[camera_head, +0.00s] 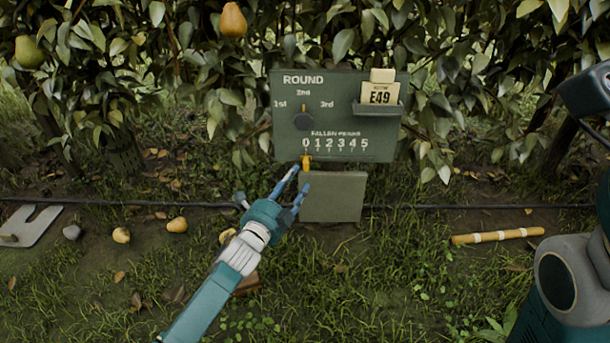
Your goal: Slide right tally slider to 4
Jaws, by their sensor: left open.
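A dark green board (290,95) stands in front of the hedge. Its lower part carries a "FALLEN PEARS" scale (336,143) numbered 0 to 5. A small yellow-orange tally slider (306,162) sits at the board's lower edge, under the 0. I cannot tell whether a fingertip touches the slider. My right gripper is not in view.
A plain green panel (334,198) stands below. Fallen pears (177,225), a banded stick (497,236) and a dark hose (450,207) lie on the ground.

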